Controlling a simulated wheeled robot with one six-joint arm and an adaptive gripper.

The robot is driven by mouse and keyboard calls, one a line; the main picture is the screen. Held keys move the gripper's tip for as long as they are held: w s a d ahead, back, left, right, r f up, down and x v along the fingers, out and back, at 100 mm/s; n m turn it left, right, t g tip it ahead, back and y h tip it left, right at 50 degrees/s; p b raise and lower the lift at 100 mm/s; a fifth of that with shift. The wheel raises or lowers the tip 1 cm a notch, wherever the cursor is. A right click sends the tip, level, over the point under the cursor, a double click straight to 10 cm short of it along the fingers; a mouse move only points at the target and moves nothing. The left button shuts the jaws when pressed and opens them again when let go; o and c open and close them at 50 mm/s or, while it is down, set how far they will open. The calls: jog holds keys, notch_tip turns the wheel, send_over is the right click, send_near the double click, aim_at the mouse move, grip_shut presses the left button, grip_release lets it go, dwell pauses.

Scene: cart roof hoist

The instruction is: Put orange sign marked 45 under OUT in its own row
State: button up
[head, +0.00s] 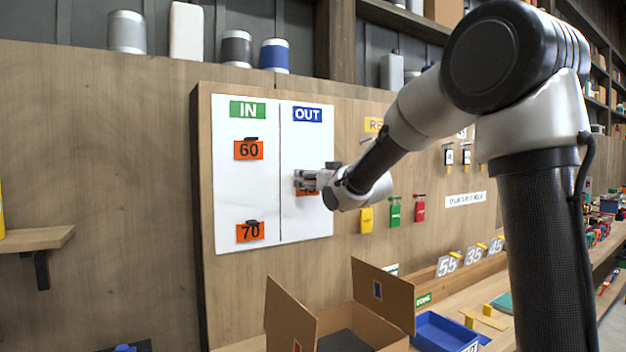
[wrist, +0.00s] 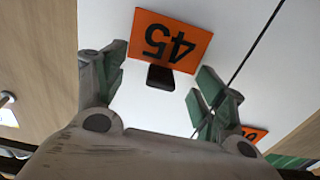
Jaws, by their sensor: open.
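The orange sign marked 45 (wrist: 172,40) lies on the white board (head: 306,222), under the blue OUT label (head: 307,115), at a height between the 60 and 70 signs. It appears upside down in the wrist view, with a black grip piece (wrist: 160,77) at its edge. In the head view my gripper covers most of the sign (head: 308,192). My gripper (head: 300,180) is open, its fingers apart on either side of the black piece in the wrist view (wrist: 162,66). I see no finger touching it.
Under the green IN label (head: 247,110) hang orange signs 60 (head: 249,150) and 70 (head: 250,231). A thin dark line divides the columns. Coloured tags (head: 394,210) hang right of the board. An open cardboard box (head: 345,318) and blue tray (head: 440,331) stand below.

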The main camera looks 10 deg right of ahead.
jog(key=shift+s, duration=0.1)
jog(key=v, duration=0.7)
dwell(0.5)
